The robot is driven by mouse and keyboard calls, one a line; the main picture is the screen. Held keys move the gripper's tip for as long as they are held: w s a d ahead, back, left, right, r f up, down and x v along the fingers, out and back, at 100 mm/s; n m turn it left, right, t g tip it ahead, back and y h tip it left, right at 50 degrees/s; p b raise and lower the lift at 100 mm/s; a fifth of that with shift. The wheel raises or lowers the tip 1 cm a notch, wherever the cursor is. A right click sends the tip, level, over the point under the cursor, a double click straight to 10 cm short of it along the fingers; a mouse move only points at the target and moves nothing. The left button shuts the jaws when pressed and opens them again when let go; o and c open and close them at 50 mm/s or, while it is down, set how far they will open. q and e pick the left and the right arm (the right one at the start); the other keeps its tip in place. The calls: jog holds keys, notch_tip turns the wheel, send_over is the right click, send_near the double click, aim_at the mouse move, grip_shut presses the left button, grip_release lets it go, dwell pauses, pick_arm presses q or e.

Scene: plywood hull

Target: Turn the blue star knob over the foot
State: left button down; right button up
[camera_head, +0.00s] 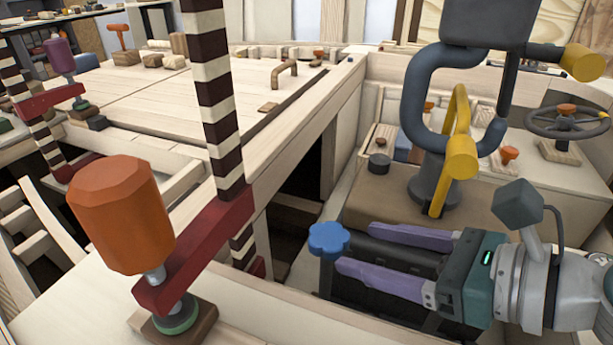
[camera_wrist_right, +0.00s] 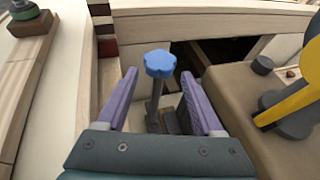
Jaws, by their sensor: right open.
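The blue star knob (camera_head: 329,240) sits on top of a thin dark upright stem, left of the brown padded seat. My right gripper (camera_head: 345,248) comes in from the right with its two purple fingers spread, and their tips are close to the knob. In the right wrist view the knob (camera_wrist_right: 160,64) shows ahead, between and beyond the open fingers (camera_wrist_right: 160,92), and neither finger appears to touch it. My left gripper is not in view.
A red clamp bar (camera_head: 195,250) with a large orange handle (camera_head: 122,214) stands at the left on a striped post (camera_head: 214,100). The brown seat (camera_head: 385,208) and a dark lever frame with yellow grips (camera_head: 462,157) stand close behind my right gripper. A steering wheel (camera_head: 568,122) is further right.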

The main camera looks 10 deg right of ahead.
aim_at(338, 245)
jog(key=shift+b+x, duration=0.3)
jog(key=shift+x, duration=1.65)
jog(key=shift+s+d, duration=0.1)
jog(key=shift+s, duration=0.05)
jog(key=c, duration=1)
grip_shut()
jog(key=shift+f, duration=0.15)
